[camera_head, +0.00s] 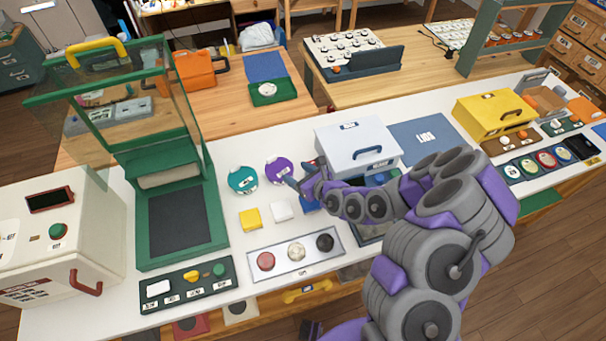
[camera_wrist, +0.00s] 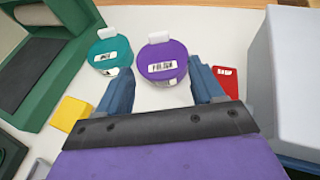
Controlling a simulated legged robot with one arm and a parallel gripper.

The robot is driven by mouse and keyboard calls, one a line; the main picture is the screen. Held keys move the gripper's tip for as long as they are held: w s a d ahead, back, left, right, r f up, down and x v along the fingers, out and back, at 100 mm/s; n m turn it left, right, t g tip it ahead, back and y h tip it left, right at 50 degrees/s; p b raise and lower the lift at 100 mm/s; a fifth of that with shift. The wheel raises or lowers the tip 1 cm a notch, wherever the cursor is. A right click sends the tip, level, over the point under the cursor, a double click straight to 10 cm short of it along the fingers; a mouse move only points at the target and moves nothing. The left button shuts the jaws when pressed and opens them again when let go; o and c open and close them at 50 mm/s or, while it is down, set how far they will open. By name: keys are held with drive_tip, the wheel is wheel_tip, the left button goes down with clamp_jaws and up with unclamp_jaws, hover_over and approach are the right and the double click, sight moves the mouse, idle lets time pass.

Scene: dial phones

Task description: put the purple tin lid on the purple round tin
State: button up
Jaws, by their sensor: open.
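The purple round tin (camera_head: 279,171) stands on the white table, next to a teal round tin (camera_head: 242,180). In the wrist view the purple tin (camera_wrist: 162,60) has a flat purple top with a white label and another white label low on its near side. I see no separate purple lid; I cannot tell whether that top is the lid seated on the tin. My gripper (camera_wrist: 160,68) is open and empty, its two blue fingers pointing toward the purple tin, one on each side of its near edge. In the head view my gripper (camera_head: 296,184) is just right of the tin.
A light blue-grey box (camera_head: 357,145) stands close on the right, with a red labelled piece (camera_wrist: 227,80) beside it. Yellow (camera_head: 249,218) and white (camera_head: 282,210) blocks lie nearer. A green-framed station (camera_head: 180,220) is left. A button panel (camera_head: 296,254) lies in front.

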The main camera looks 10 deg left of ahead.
drive_tip(key=s+a+r+n+g+y, duration=0.1)
drive_tip(key=a+r+n+y, duration=0.15)
drive_tip(key=r, duration=0.55)
drive_tip(key=s+a+r+n+g+y, duration=0.15)
drive_tip(key=r+n, duration=0.25)
drive_tip(key=r, duration=0.4)
drive_tip(key=s+r+n+g+y, duration=0.2)
drive_tip(key=s+r+n+g, duration=0.4)
drive_tip(key=s+r+n, duration=0.7)
drive_tip(key=s+d+f+n+g+h, duration=0.25)
drive_tip(key=s+d+h, duration=0.2)
drive_tip(key=s, duration=0.25)
drive_tip(key=s+d+f+n+g+h, duration=0.1)
drive_tip(key=s+d+n+h, duration=0.2)
drive_tip(key=s+d, duration=0.4)
drive_tip(key=s+d+t+h, duration=0.1)
drive_tip(key=s+d+h, duration=0.2)
drive_tip(key=d, duration=0.7)
drive_tip(key=s+d+f+t+h, duration=0.1)
drive_tip(key=s+d+h, duration=0.3)
drive_tip(key=d, duration=0.6)
drive_tip(key=shift+d+f+h, duration=0.2)
drive_tip(key=shift+d+h, duration=0.2)
drive_tip(key=shift+h, duration=0.85)
